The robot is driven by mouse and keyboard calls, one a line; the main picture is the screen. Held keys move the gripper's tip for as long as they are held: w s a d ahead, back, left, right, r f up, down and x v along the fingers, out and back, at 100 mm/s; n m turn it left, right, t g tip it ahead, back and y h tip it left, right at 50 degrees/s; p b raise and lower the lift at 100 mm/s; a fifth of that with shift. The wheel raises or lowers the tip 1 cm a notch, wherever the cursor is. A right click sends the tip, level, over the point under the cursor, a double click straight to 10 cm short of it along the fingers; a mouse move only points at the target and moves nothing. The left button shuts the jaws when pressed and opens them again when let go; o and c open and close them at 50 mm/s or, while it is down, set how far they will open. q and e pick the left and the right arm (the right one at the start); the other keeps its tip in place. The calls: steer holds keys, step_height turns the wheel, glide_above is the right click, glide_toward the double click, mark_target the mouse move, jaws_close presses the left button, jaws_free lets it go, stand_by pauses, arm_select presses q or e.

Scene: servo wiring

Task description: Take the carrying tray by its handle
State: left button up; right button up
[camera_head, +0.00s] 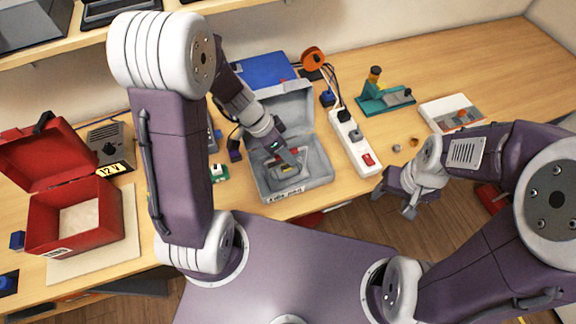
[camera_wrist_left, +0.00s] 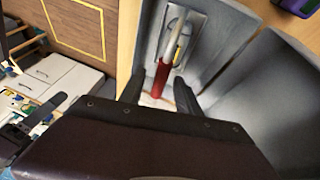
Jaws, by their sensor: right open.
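A grey toolbox (camera_head: 318,170) stands open on the bench, its lid raised behind it. My left gripper (camera_head: 297,165) reaches down into it and hides part of the inside. In the left wrist view my left gripper (camera_wrist_left: 159,92) has its fingers apart, either side of a red-ended bar (camera_wrist_left: 162,78); a gap shows beside it. The bar runs over a small metal-grey piece inside the box. I cannot tell whether this bar is the carrying tray's handle; the tray itself is not clearly visible. My right gripper (camera_head: 393,201) is open and empty, off the bench's front edge.
An open red box (camera_head: 75,218) stands at the left beside a grey 12 V unit (camera_head: 109,145). A white power strip (camera_head: 352,145) lies close to the toolbox's right. A teal stand (camera_head: 383,101) and a white-grey case (camera_head: 452,112) are farther right. Bench behind them is clear.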

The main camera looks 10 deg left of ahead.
arm_select(q)
steer(key=x, duration=0.3)
steer(key=shift+s+a+f, duration=0.1)
steer(key=shift+s+f, duration=0.05)
steer(key=shift+s, duration=0.1)
steer(key=shift+w+f, duration=0.15)
steer(key=shift+f, duration=0.3)
steer(key=shift+w+d, duration=0.1)
steer(key=shift+d, duration=0.2)
steer(key=shift+a, duration=0.1)
steer(key=shift+f+b, duration=0.2)
steer(key=shift+b, duration=0.55)
jaws_close()
stand_by(0.8)
